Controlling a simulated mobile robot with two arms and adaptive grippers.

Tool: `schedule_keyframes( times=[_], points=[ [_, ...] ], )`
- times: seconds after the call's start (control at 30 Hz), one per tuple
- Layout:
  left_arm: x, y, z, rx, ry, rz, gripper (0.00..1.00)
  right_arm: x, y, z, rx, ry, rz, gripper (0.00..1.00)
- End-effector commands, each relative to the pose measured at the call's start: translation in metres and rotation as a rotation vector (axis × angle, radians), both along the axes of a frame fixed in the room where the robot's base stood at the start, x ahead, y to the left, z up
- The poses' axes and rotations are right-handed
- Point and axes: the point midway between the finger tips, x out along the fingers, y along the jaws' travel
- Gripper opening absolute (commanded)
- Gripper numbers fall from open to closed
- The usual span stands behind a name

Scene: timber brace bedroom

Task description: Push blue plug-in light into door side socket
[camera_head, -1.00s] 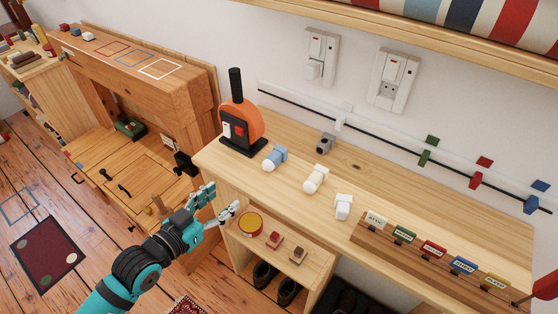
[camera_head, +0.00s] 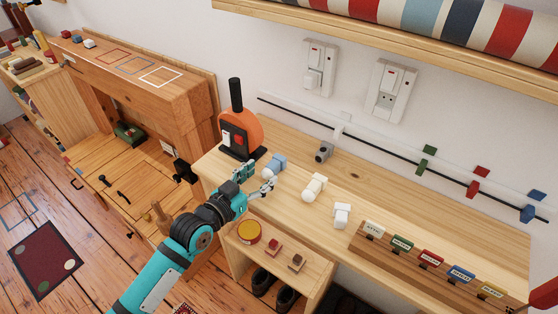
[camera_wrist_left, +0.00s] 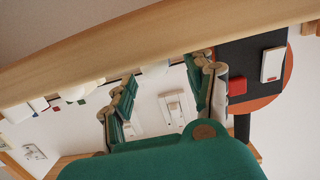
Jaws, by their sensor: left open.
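The blue plug-in light (camera_head: 276,164), with a pale rounded end, lies on the wooden shelf top beside the orange and black device. My left gripper (camera_head: 259,180) is open at the shelf's front edge, just in front of the light; I cannot tell whether they touch. In the left wrist view its two fingers (camera_wrist_left: 165,95) are apart, and I cannot make out the light clearly between them. My right gripper is not seen.
The orange and black device (camera_head: 239,128) stands left of the light. A white light (camera_head: 314,187), another white plug-in piece (camera_head: 342,215) and a grey piece (camera_head: 323,152) are to its right. A labelled rack (camera_head: 430,258) is farther right.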

Motion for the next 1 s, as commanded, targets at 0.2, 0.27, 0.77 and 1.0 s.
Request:
schedule_keyframes(
  times=[0.2,0.27,0.77,1.0],
  points=[
    [0.025,-0.023,0.0,-0.003,-0.001,0.001,0.55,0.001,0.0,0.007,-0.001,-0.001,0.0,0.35],
    [0.03,-0.026,-0.002,-0.003,-0.001,0.001,0.55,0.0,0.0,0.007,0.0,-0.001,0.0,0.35],
    [0.033,-0.029,-0.003,-0.001,0.0,0.001,0.29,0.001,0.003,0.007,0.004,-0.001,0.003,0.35],
    [0.033,-0.029,-0.003,-0.001,0.0,0.001,0.0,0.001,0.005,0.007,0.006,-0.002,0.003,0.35]
  ],
)
